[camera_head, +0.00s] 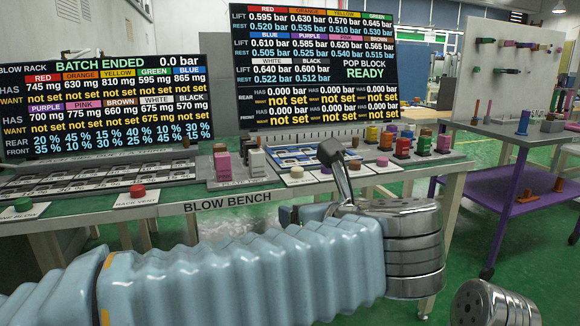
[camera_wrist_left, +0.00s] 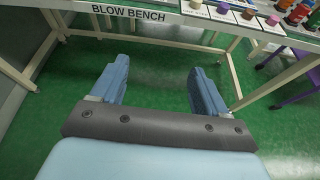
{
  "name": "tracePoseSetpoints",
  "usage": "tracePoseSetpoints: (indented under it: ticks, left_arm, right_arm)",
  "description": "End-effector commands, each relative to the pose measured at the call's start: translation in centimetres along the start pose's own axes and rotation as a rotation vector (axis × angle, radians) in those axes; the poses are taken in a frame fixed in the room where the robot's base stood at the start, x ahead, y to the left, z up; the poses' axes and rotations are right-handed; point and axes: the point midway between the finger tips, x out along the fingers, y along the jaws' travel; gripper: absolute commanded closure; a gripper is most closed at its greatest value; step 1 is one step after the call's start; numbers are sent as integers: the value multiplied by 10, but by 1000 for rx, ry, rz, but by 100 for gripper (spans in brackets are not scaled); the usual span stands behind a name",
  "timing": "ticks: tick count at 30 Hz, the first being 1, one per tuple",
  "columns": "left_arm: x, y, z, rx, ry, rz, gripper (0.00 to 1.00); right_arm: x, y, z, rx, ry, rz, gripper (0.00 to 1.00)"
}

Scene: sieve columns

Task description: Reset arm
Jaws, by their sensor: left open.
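My left gripper (camera_wrist_left: 160,78) is open and empty in the left wrist view. Its two blue fingers stand wide apart over the green floor, in front of and below the edge of the blow bench (camera_wrist_left: 180,42). In the head view a pale blue sleeved arm of mine crosses low in front of the blow bench (camera_head: 330,190), with chrome joints to its right. My right gripper is in neither view.
The bench carries a green button (camera_head: 23,205), a red button (camera_head: 137,190) and several coloured blocks. Two readout screens (camera_head: 315,65) stand behind, the left one (camera_head: 100,108) reading BATCH ENDED. A purple-framed cart (camera_head: 505,190) stands at right. Green floor (camera_wrist_left: 150,65) is open under the fingers.

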Motion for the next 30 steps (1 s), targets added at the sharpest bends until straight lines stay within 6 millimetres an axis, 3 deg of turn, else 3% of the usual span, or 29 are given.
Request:
tracePoseSetpoints:
  ticks: [11, 17, 20, 23, 25, 27, 29, 30]
  left_arm:
    - [76, -10, -18, 329, -94, 37, 26]
    - [145, -13, -52, 687, -147, 41, 26]
    - [187, -12, -83, 928, -160, 20, 26]
    - [234, -5, -136, 1238, -158, -42, 26]
    - [264, 5, -187, 1487, -147, -126, 26]
    - [285, 19, -244, 1724, -137, -244, 26]
    - [295, 33, -294, 1905, -135, -368, 26]
    - [296, 44, -328, 2013, -138, -463, 26]
  right_arm:
    - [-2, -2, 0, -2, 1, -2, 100]
    - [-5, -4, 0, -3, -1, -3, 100]
    - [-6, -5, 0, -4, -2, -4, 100]
    - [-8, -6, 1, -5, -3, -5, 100]
    - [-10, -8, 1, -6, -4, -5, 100]
    - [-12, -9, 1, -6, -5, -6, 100]
    - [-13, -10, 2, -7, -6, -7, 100]
    - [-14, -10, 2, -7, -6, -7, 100]
